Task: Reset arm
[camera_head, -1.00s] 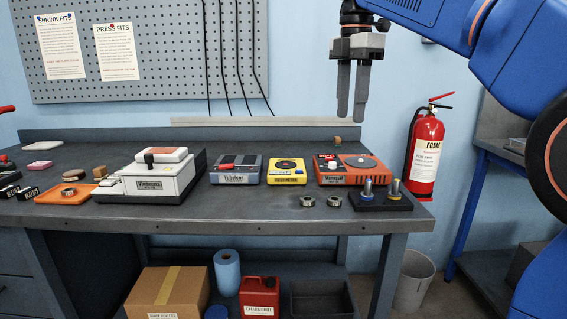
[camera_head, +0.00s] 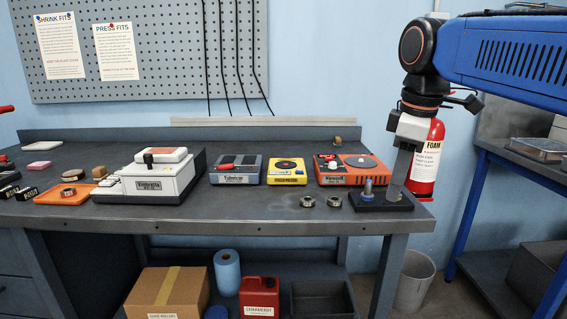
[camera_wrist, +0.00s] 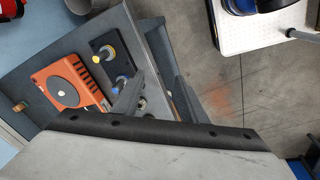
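My gripper (camera_head: 396,190) hangs with its fingers pointing down at the right end of the bench, in front of the black two-post stand (camera_head: 372,205) in the head view. It hides the stand's right post there; the left post with a blue base (camera_head: 368,188) still shows. In the wrist view my gripper (camera_wrist: 153,65) shows two grey fingers apart with nothing between them. The stand (camera_wrist: 101,43) lies beyond them, with a yellow and a blue ring-like base visible. I cannot tell the exact height of the fingertips above the bench.
An orange machine (camera_head: 350,170), a yellow unit (camera_head: 287,171), a blue-grey unit (camera_head: 236,170) and a white machine (camera_head: 152,180) line the bench (camera_head: 250,215). Two metal rings (camera_head: 307,201) lie near its front edge. A red extinguisher (camera_head: 427,175) is behind my gripper.

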